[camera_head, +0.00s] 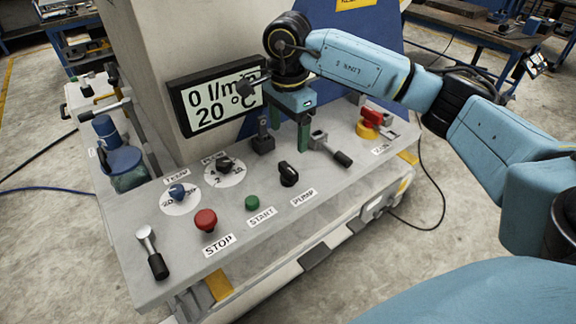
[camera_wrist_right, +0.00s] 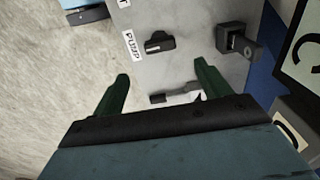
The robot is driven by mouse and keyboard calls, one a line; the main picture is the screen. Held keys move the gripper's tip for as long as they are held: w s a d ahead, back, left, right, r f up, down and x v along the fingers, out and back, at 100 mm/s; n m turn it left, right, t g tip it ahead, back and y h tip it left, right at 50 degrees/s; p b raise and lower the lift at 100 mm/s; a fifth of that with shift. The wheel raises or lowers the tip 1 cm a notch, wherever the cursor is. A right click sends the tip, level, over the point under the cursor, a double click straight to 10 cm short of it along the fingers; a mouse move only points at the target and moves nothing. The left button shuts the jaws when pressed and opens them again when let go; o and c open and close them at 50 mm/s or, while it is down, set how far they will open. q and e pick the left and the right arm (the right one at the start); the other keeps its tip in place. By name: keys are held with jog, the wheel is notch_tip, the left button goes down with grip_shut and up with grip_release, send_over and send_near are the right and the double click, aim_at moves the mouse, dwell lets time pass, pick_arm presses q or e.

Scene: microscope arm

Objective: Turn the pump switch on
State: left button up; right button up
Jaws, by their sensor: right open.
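The pump switch (camera_head: 288,174) is a black rotary knob on the grey control panel, behind the PUMP label (camera_head: 303,197). In the right wrist view the knob (camera_wrist_right: 159,42) shows beside its label (camera_wrist_right: 132,46), beyond the gap between the fingers. My right gripper (camera_head: 290,132) has green fingers pointing down above the panel, behind the knob in the head view. In the wrist view the right gripper (camera_wrist_right: 161,76) is open and empty, apart from the knob. My left gripper does not show.
The panel (camera_head: 130,215) also bears a red STOP button (camera_head: 206,219), a green START button (camera_head: 252,202), a blue dial (camera_head: 177,192), a black dial (camera_head: 225,165), levers and a red-yellow switch (camera_head: 370,121).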

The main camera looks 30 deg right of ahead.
aim_at(288, 167)
notch_tip(288, 167, down, 11)
dwell(0.3)
jog(key=c, duration=1)
